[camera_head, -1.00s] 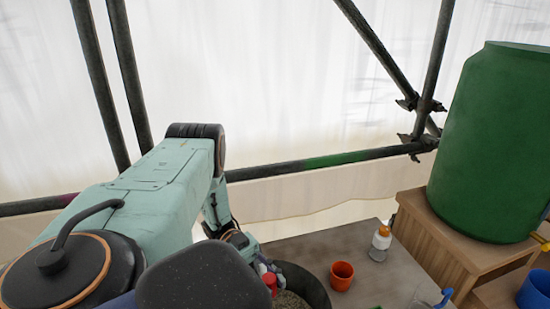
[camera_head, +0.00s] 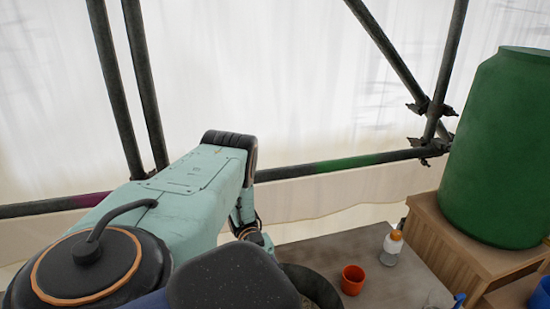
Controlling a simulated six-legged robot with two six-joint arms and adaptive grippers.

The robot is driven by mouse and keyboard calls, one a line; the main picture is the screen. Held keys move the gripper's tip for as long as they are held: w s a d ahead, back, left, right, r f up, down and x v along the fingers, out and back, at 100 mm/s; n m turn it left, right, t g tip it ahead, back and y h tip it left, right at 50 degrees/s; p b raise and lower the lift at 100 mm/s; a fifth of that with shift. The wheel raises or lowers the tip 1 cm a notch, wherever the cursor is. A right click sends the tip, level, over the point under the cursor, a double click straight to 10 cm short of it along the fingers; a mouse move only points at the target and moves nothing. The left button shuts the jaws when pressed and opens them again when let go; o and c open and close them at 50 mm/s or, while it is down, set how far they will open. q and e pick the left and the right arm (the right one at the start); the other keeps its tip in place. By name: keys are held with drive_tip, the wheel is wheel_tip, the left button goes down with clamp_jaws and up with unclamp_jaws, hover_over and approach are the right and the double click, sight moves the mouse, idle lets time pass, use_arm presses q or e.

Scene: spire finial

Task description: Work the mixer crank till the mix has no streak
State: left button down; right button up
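A dark round tub (camera_head: 316,284) stands on the grey table, cut off by the bottom edge and partly hidden behind a dark part of my arm. A little grey material shows inside it; I cannot tell whether it has streaks. My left arm reaches from the left and bends down toward the tub. Its gripper is hidden behind my own arm parts, so its fingers cannot be seen. The crank is not visible. My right gripper is not in view.
An orange cup (camera_head: 352,280) and an orange-capped bottle (camera_head: 391,248) stand on the grey table (camera_head: 330,250) right of the tub. A large green barrel (camera_head: 497,150) sits on a wooden stand (camera_head: 440,245). Blue containers (camera_head: 541,295) are at lower right. Scaffold poles (camera_head: 340,163) cross behind.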

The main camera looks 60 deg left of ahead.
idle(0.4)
use_arm(q)
drive_tip(key=c, duration=1)
unclamp_jaws()
